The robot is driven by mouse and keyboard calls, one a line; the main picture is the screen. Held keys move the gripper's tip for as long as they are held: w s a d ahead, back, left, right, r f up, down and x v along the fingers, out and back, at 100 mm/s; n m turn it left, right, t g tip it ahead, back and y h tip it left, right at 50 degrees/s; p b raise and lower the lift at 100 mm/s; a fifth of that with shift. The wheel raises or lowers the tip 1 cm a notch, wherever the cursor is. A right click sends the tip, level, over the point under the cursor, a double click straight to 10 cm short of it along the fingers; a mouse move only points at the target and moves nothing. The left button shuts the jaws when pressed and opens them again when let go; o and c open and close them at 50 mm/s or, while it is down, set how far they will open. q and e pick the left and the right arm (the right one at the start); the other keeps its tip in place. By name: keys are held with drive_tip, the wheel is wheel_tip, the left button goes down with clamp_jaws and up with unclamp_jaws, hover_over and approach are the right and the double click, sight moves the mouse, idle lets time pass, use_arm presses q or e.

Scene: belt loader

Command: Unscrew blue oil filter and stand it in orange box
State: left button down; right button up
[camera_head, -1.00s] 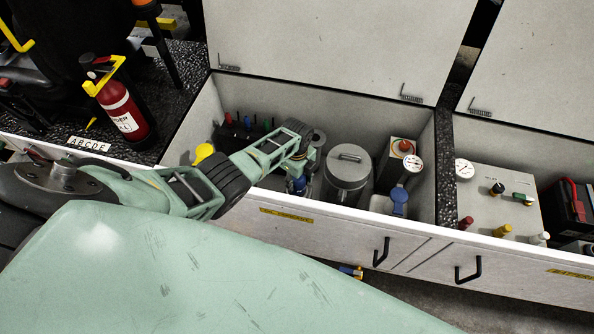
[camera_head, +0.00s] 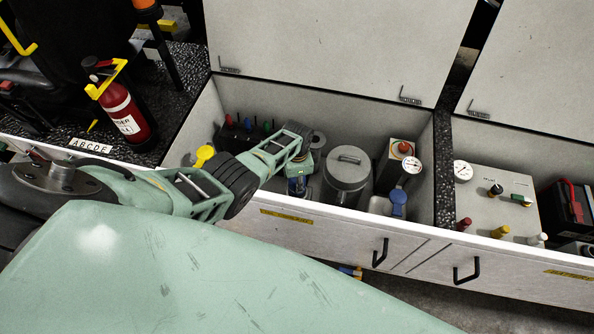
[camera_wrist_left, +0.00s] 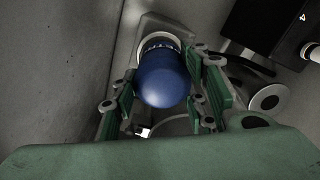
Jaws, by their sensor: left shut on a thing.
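The blue oil filter (camera_wrist_left: 163,78) shows in the left wrist view as a dark blue cylinder with a rounded end. A pale ring sits at its far end, against a grey mount. My left gripper (camera_wrist_left: 164,90) is shut on the filter, with green fingers on both sides of it. In the head view my left gripper (camera_head: 300,170) reaches down into the open compartment, and only a small blue part of the filter (camera_head: 297,187) shows below it. I cannot tell whether the filter is still threaded. I see no orange box. My right gripper is not in view.
A grey lidded canister (camera_head: 347,178) stands right of the gripper, with a gauge (camera_head: 413,166) and a blue-capped part (camera_head: 398,203) beyond it. Several coloured knobs line the left back. The compartment's front wall (camera_head: 330,226) is close below my arm.

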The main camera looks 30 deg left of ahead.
use_arm(q)
drive_tip(key=shift+w+r+n, duration=0.15)
drive_tip(key=shift+w+n, duration=0.2)
drive_tip(key=shift+n, duration=0.15)
drive_tip(key=shift+a+r+p, duration=0.1)
drive_tip(key=shift+r+p, duration=0.35)
drive_tip(key=shift+r, duration=0.05)
drive_tip(key=shift+s, duration=0.1)
drive_tip(key=shift+s, duration=0.1)
idle(0.5)
drive_tip(key=shift+r+p, duration=1.5)
drive_tip(key=shift+p, duration=0.15)
